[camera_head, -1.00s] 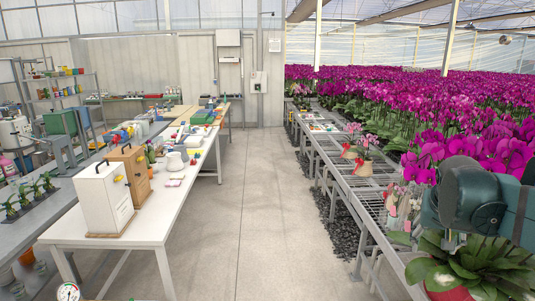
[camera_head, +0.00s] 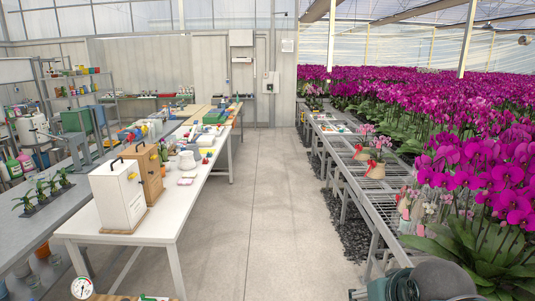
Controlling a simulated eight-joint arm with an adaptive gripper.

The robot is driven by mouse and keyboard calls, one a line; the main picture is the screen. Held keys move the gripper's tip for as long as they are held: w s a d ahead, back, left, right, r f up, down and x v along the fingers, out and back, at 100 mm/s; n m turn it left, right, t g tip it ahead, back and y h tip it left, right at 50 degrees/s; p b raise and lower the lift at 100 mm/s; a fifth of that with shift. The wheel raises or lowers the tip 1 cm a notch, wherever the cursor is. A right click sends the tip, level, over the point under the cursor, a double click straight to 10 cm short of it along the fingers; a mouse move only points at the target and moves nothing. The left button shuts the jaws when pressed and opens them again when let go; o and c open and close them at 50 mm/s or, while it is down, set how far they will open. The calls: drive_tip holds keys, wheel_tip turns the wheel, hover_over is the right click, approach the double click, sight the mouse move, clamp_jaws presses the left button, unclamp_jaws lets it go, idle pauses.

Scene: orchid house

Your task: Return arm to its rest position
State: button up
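Part of my arm (camera_head: 425,283), dark green and grey, shows at the bottom edge right of centre, low in front of the wire-mesh bench. The frame's edge cuts off the rest of it. My gripper cannot be made out in this view, so its opening and anything in it are hidden.
The wire-mesh bench (camera_head: 372,185) on the right bears wrapped pink orchids (camera_head: 375,168) and large magenta orchids (camera_head: 510,190). A white table (camera_head: 190,218) on the left holds a white box (camera_head: 118,196) and a wooden box (camera_head: 148,172). The concrete aisle (camera_head: 255,215) between is clear.

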drive_tip(key=shift+n+y, duration=0.3)
drive_tip(key=shift+n, duration=0.1)
drive_tip(key=s+a+f, duration=0.1)
drive_tip(key=s+a, duration=0.1)
drive_tip(key=a, duration=0.1)
drive_tip(key=shift+s+f, duration=0.2)
drive_tip(key=shift+f, duration=0.2)
drive_tip(key=shift+o, duration=0.5)
